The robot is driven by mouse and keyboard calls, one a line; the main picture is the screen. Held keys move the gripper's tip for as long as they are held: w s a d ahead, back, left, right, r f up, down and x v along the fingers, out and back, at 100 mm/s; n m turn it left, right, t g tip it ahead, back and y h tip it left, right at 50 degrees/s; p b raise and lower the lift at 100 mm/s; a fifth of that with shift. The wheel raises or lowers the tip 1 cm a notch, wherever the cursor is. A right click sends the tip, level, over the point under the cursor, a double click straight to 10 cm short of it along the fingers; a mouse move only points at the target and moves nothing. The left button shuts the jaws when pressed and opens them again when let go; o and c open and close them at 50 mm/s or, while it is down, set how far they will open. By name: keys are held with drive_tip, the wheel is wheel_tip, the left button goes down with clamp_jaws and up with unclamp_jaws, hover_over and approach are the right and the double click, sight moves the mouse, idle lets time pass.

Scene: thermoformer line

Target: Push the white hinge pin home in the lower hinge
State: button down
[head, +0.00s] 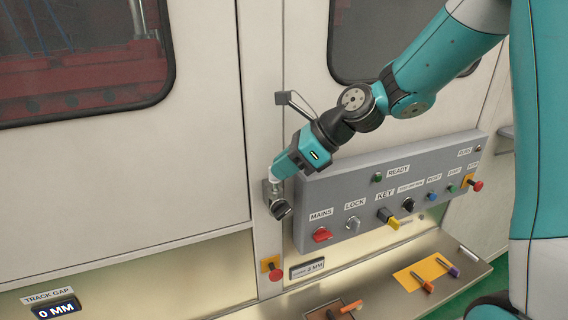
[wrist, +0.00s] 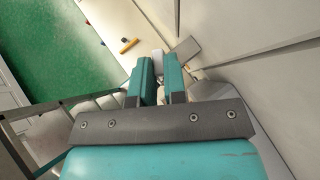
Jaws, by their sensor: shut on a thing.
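My gripper (head: 277,173) points down and left at the lower hinge (head: 269,192), a small grey metal fitting on the door post. In the wrist view my gripper's two teal fingers (wrist: 159,80) are close together. A small white piece, which looks like the white hinge pin (wrist: 158,60), shows between their tips. A grey hinge plate (wrist: 186,50) lies just right of the tips. The fingers hide most of the pin, so I cannot tell how deep it sits in the hinge. A dark round knob (head: 281,210) is just below the hinge.
The grey control panel (head: 338,195) with labelled switches juts out close to the right of my gripper. A thin bracket (head: 291,100) sticks out above. A red button (head: 275,271) is below. Handled tools lie on a yellow mat (head: 418,275) on the lower ledge.

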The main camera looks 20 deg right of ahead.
drive_tip(key=shift+f+b, duration=0.5)
drive_tip(key=shift+f, duration=0.65)
drive_tip(key=c, duration=1.1)
unclamp_jaws()
drive_tip(key=b+v, duration=0.1)
drive_tip(key=v, duration=1.6)
drive_tip(key=shift+r+b, duration=0.2)
drive_tip(key=shift+b, duration=0.2)
drive_tip(key=shift+s+d, duration=0.1)
drive_tip(key=s+a+f+n+g+b, duration=0.2)
drive_tip(key=a+f+n+b, duration=0.2)
drive_tip(key=a+f+n, duration=0.35)
drive_tip(key=s+a+f+n+g+h+b, duration=0.1)
drive_tip(key=s+a+f+n+h+b, duration=0.1)
drive_tip(key=s+a+f+n+b, duration=0.2)
drive_tip(key=s+a+f+n+g+h+b, duration=0.1)
drive_tip(key=s+a+f+n+b, duration=0.3)
drive_tip(key=s+f+n, duration=0.7)
drive_tip(key=a+f+n+h, duration=0.1)
drive_tip(key=n, duration=0.7)
drive_tip(key=shift+a+n+g+b, duration=0.35)
drive_tip(key=shift+g+b, duration=0.05)
